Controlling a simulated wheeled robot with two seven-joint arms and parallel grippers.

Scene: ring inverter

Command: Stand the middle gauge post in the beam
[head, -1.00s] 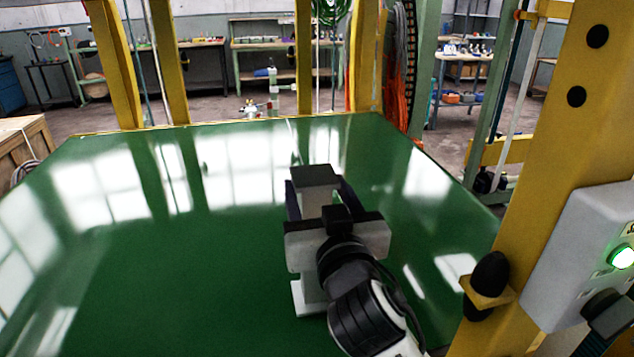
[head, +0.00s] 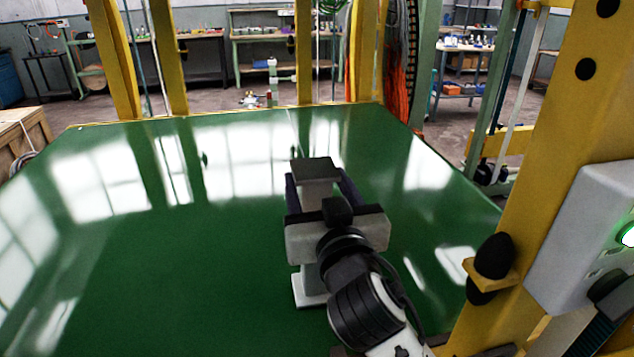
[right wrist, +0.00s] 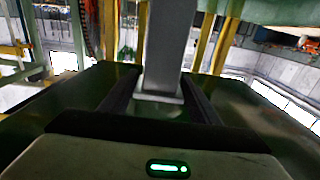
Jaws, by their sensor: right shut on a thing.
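A grey gauge post (head: 316,170) with a flat dark top and a wide pale foot (head: 312,288) stands upright in my right gripper (head: 321,190). The gripper's dark fingers are shut on its two sides, near the upper part. The gripper and wrist hide the middle of the post. I cannot tell whether its foot touches the green surface. I cannot make out the beam for certain. My left gripper is not in view.
The glossy green surface (head: 150,270) is broad and clear, with window reflections. A yellow upright (head: 560,140) with a black knob and a grey control box (head: 590,240) stands close on the right. A wooden crate (head: 22,135) is at the left. Benches stand behind.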

